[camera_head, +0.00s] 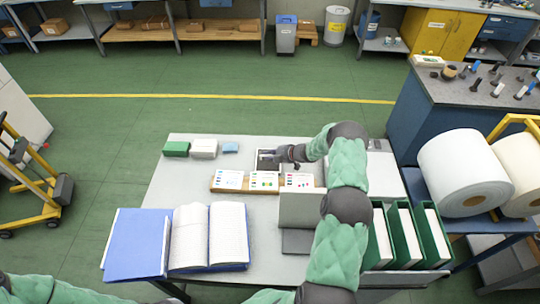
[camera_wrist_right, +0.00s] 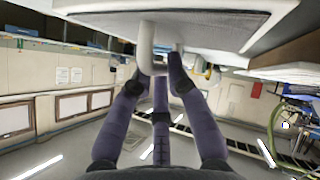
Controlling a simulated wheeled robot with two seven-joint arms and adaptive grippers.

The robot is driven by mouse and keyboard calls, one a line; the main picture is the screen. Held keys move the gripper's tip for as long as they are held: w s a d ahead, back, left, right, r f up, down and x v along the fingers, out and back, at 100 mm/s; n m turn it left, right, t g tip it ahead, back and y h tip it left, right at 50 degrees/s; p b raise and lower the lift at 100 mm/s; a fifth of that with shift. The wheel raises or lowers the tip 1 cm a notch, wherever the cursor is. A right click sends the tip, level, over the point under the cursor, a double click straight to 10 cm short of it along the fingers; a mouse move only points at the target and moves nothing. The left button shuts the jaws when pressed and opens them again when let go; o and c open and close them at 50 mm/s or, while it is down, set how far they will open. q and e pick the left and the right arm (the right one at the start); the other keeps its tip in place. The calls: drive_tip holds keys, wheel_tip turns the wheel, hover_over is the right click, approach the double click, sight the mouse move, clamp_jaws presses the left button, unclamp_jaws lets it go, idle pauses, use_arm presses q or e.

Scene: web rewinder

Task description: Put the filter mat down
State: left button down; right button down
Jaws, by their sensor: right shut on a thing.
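My right gripper (camera_head: 281,156) reaches over the back of the grey table, at a small white-rimmed tray (camera_head: 265,168) with a dark inside. In the right wrist view the fingers (camera_wrist_right: 160,72) are closed on a pale, curved piece (camera_wrist_right: 147,48), which I take to be the filter mat. Its full shape is hidden by the fingers, and in the head view it cannot be made out. A white-edged grey panel (camera_wrist_right: 200,28) is right beside it in the wrist view; whether they touch I cannot tell. My left gripper is out of view.
A wooden strip with cards (camera_head: 263,181) lies in front of the tray. Green, white and blue blocks (camera_head: 204,148) stand at the back left. An open blue binder (camera_head: 137,245) is front left; green binders (camera_head: 404,236) stand right. Large white rolls (camera_head: 462,170) are beyond the right edge.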

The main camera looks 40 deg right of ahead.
drive_tip(key=c, duration=1.6)
unclamp_jaws()
drive_tip(key=shift+f, duration=0.2)
drive_tip(key=shift+c, duration=0.2)
drive_tip(key=o, duration=0.4)
drive_tip(key=shift+r, duration=0.1)
